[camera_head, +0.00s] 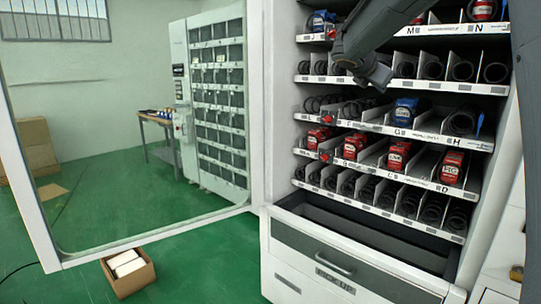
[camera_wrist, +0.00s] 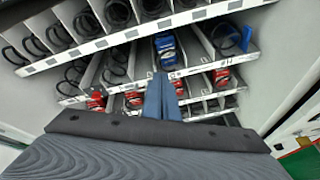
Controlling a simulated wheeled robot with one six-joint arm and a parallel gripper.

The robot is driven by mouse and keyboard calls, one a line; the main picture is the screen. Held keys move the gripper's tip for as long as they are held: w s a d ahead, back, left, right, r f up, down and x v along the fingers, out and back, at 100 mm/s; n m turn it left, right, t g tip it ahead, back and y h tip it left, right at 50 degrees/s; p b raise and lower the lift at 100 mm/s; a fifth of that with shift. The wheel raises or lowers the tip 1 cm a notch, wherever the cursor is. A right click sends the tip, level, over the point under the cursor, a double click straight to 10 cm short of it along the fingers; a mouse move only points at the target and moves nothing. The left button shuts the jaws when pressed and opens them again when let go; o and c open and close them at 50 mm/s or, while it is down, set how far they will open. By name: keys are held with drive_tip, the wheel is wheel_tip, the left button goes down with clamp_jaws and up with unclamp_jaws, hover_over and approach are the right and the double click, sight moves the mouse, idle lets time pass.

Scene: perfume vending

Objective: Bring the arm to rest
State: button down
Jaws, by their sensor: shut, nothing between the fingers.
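My arm (camera_head: 385,28) reaches in from the upper right in the head view, in front of the upper shelves of the open vending machine. Its wrist end is beside the second shelf from the top; the fingers are hard to make out there. In the wrist view my gripper (camera_wrist: 161,97) shows as two blue-grey fingers pressed together, shut and empty. It points toward the shelves. A blue package (camera_wrist: 167,50) is seen beyond the fingertips; it also stands on the middle shelf in the head view (camera_head: 406,112).
Shelves hold black coils and several red packages (camera_head: 397,155). Below is a pickup drawer (camera_head: 335,268). The machine's glass door (camera_head: 130,130) stands open at left. A cardboard box (camera_head: 128,272) lies on the green floor by the door. Open floor shows beyond the glass.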

drive_tip(key=s+a+f+m+g+y, duration=0.25)
drive_tip(key=s+f, duration=0.25)
drive_tip(key=f, duration=0.3)
drive_tip(key=s+a+f+m+g+y, duration=0.1)
drive_tip(key=s+a+f+m, duration=0.1)
drive_tip(key=s+f+m, duration=0.35)
drive_tip(key=s+a+f+m+g+y, duration=0.15)
drive_tip(key=s+f, duration=0.35)
drive_tip(key=f, duration=0.6)
drive_tip(key=s+a+f+m+g+y, duration=0.1)
drive_tip(key=s+a+f+m, duration=0.2)
drive_tip(key=s, duration=0.5)
drive_tip(key=s+a+f+m+g+y, duration=0.1)
drive_tip(key=s+a+f+m+g, duration=0.1)
drive_tip(key=s+f+m, duration=0.4)
drive_tip(key=s+a+f+m+g+y, duration=0.1)
drive_tip(key=s+a+f+m+y, duration=0.1)
drive_tip(key=s+a+f+m, duration=0.2)
drive_tip(key=s+f, duration=0.3)
drive_tip(key=s, duration=0.3)
drive_tip(key=shift+s, duration=0.4)
drive_tip(key=shift+f, duration=0.1)
